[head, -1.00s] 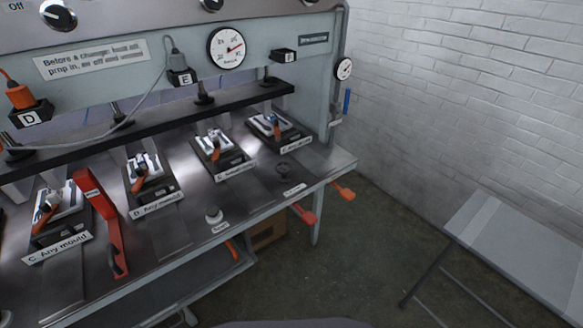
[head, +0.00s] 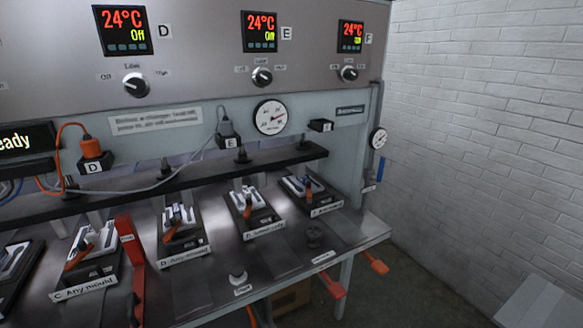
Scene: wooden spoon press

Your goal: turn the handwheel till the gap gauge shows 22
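No handwheel can be made out for certain. I cannot tell which one is the gap gauge. Neither of my grippers is in view.
Displays D (head: 123,30), E (head: 262,32) and F (head: 351,36) show 24°C. Several moulds sit in a row under a black bar (head: 200,170). A red prop (head: 130,255) stands among them. Orange-red handles (head: 333,285) jut from the bench front. Floor is clear at right, before a grey table (head: 545,305).

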